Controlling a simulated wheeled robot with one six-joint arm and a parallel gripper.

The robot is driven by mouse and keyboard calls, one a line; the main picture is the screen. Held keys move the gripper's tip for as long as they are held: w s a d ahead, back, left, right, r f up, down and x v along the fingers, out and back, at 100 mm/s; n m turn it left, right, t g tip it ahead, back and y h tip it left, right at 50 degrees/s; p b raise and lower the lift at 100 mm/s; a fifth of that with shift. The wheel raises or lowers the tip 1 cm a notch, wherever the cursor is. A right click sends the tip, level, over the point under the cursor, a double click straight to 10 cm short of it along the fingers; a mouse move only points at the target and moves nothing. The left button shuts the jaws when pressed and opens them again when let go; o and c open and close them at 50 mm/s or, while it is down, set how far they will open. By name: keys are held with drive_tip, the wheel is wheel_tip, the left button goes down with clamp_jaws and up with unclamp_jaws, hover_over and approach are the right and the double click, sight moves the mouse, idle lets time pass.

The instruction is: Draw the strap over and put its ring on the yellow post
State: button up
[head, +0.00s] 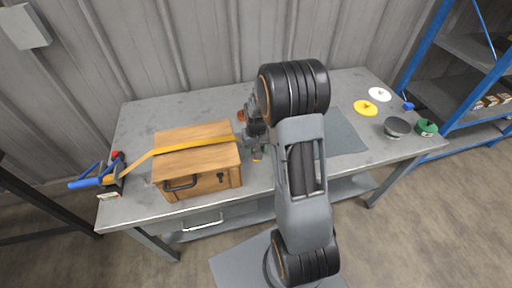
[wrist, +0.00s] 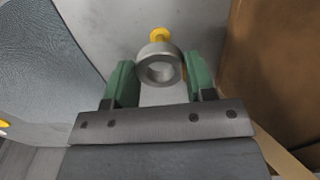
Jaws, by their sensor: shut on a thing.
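The yellow strap (head: 195,144) runs from the blue-handled ratchet (head: 100,178) across the lid of the wooden chest (head: 205,180) to my gripper (head: 257,150) at the chest's right side. In the wrist view my gripper (wrist: 161,82) has its green fingers shut on the grey metal ring (wrist: 160,64). The yellow post (wrist: 160,36) shows just beyond the ring's far rim, and the ring partly covers it. The ring's hole appears empty and beside the post, not around it. The chest's brown side (wrist: 275,75) stands to the right. The ring is hidden or too small in the head view.
A grey-blue mat (head: 345,135) lies right of my arm. White (head: 379,94), yellow (head: 365,107), dark grey (head: 397,127) and green (head: 426,128) round pieces stand at the right end of the table (head: 135,122). A blue-framed shelf (head: 450,85) is beyond.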

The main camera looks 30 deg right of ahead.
drive_tip(key=shift+f+b, duration=0.55)
drive_tip(key=shift+f, duration=0.1)
idle(0.8)
drive_tip(key=shift+f+b, duration=0.3)
drive_tip(key=shift+f+b, duration=0.3)
drive_tip(key=shift+f, duration=0.1)
idle(0.4)
drive_tip(key=shift+f+b, duration=0.35)
drive_tip(key=shift+f, duration=0.2)
drive_tip(key=shift+f, duration=0.2)
drive_tip(key=o, duration=1.3)
drive_tip(key=shift+o, duration=0.2)
drive_tip(key=shift+r, duration=0.15)
